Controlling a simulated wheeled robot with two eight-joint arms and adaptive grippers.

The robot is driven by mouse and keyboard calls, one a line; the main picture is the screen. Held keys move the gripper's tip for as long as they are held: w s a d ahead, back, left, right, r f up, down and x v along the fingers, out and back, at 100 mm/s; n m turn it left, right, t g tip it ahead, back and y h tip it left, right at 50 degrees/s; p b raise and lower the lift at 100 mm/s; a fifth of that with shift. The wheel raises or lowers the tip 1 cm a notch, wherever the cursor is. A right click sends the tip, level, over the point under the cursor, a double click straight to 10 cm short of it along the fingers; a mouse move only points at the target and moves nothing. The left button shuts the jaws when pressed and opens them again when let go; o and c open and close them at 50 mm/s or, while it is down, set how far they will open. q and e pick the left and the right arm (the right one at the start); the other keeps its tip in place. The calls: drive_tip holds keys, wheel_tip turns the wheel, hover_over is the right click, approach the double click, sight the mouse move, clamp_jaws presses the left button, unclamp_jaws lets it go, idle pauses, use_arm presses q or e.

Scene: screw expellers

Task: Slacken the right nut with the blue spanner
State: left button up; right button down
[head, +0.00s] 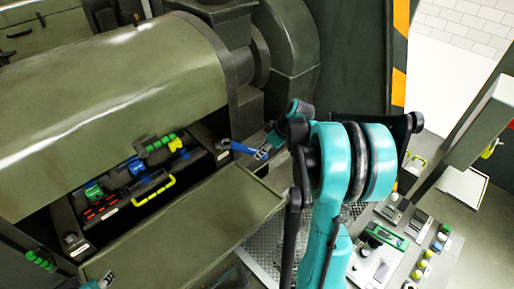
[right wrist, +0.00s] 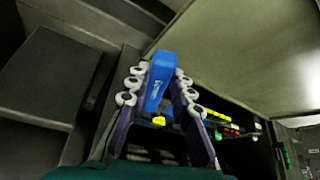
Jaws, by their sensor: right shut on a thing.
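The blue spanner (head: 242,149) is held by my right gripper (head: 262,153), whose fingers are shut on its handle. The spanner points left, with its jaw end at the right nut (head: 222,144); I cannot tell whether it is seated around the nut or only beside it. In the right wrist view the blue handle (right wrist: 160,75) lies between the two fingers (right wrist: 155,92), and the nut is hidden. The left nut (head: 70,238) sits at the other end of the opening. A small teal part of my left gripper (head: 97,283) shows at the bottom edge; its fingers are unclear.
A dark toolbox (head: 125,195) with a yellow handle and green, blue and yellow items lies between the nuts. A large green cover (head: 110,90) overhangs it; an open green flap (head: 190,235) lies in front. A control panel (head: 395,240) stands at lower right.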

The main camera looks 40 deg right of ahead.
drive_tip(key=s, duration=0.6)
drive_tip(key=shift+d+r, duration=0.35)
drive_tip(key=shift+d, duration=0.05)
